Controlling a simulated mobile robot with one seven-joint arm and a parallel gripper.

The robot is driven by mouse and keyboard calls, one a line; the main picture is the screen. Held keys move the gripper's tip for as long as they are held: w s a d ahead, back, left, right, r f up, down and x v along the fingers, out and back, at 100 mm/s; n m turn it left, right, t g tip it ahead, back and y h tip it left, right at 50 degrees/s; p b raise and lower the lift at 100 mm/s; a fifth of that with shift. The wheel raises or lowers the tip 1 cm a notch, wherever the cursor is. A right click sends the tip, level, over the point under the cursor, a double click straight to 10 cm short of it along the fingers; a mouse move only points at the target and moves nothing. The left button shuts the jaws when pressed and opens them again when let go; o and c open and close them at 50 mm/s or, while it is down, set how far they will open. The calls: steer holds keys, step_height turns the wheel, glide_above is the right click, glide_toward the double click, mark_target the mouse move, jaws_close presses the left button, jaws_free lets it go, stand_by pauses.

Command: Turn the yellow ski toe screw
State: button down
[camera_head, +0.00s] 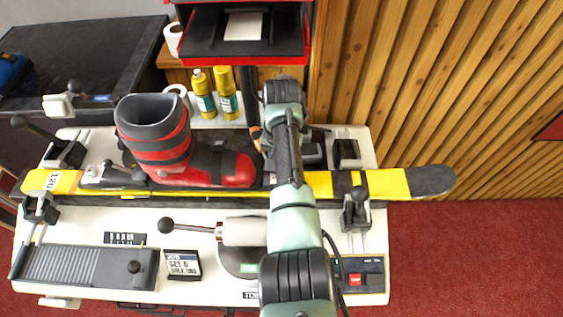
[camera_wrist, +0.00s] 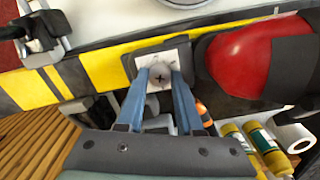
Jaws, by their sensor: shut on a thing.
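The yellow ski (camera_head: 400,184) lies across the bench, with a dark tip at the right; it also shows in the wrist view (camera_wrist: 105,68). A red and black boot (camera_head: 205,164) stands on it, and its red toe (camera_wrist: 238,68) is close by in the wrist view. The toe screw (camera_wrist: 160,74), a round grey head with a cross slot, sits on a pale plate in front of the boot toe. My gripper (camera_wrist: 161,86) is shut on this screw, one blue finger on each side. In the head view my arm hides the screw and fingertips.
The ski rests between clamps, one (camera_head: 356,208) at the right. Yellow bottles (camera_head: 203,92) and paper rolls stand behind the boot. A red and black shelf (camera_head: 243,50) rises behind my arm. A lever with a dark knob (camera_head: 166,225) and a job card (camera_head: 183,264) are in front.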

steer(key=shift+w+r+m, duration=0.15)
steer(key=shift+r+m, duration=0.05)
steer(key=shift+m, duration=0.9)
steer(key=shift+p, duration=0.3)
steer(key=c, duration=0.7)
jaws_free()
steer(key=shift+o, duration=0.7)
steer(key=shift+f, duration=0.1)
step_height(320, 180, up, 13)
